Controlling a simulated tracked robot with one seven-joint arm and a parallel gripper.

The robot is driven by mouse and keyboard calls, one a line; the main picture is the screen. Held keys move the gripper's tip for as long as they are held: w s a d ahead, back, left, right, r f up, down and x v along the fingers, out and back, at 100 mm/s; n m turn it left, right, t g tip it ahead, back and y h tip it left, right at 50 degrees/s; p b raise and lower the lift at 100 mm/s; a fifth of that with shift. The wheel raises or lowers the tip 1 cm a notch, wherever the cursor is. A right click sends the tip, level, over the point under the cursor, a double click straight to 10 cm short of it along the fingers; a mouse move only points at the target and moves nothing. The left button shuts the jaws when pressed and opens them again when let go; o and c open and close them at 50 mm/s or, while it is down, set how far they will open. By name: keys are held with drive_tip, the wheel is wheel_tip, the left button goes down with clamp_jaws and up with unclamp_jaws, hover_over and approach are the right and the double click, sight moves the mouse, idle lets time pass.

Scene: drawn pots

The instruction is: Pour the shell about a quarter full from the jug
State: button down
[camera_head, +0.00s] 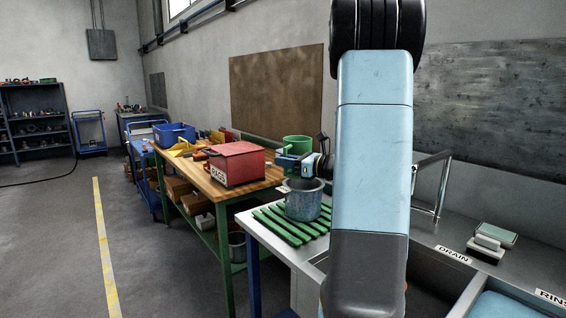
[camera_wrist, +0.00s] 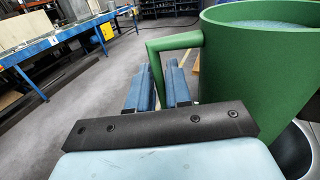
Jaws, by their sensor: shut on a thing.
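The green jug (camera_head: 298,144) is held up over the draining area and looks upright. The wrist view shows it large at the right (camera_wrist: 262,85), with pale liquid near its rim. My gripper (camera_head: 290,161) is shut on the jug's handle; its blue fingers (camera_wrist: 161,82) straddle the handle in the wrist view. A blue-grey pot (camera_head: 303,205), seemingly the shell, stands upright just below the gripper and jug. Its inside is mostly hidden, so I cannot tell its fill. The jug's lower part is partly hidden behind the gripper.
The pot stands on a green slatted rack (camera_head: 270,226) beside the sink. My arm hides part of the sink and counter. A red rags box (camera_head: 237,164) sits on the wooden bench to the left. A tap (camera_head: 430,185) and a soap or sponge holder (camera_head: 492,238) are at right.

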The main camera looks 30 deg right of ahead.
sight(287, 173)
drive_tip(key=shift+d, duration=0.15)
drive_tip(key=shift+f, duration=0.1)
drive_tip(key=shift+f, duration=1.85)
drive_tip(key=r+m, duration=0.2)
drive_tip(key=r, duration=0.1)
drive_tip(key=r+m, duration=0.1)
drive_tip(key=m, duration=0.1)
drive_tip(key=shift+s+a+r, duration=0.15)
drive_tip(key=shift+s+a, duration=0.15)
drive_tip(key=shift+a, duration=0.1)
drive_tip(key=shift+r+m, duration=0.6)
drive_tip(key=shift+m, duration=0.1)
idle(0.5)
drive_tip(key=shift+w+d+r+m, duration=0.2)
drive_tip(key=shift+r+m, duration=0.4)
drive_tip(key=shift+m, duration=0.3)
idle(2.9)
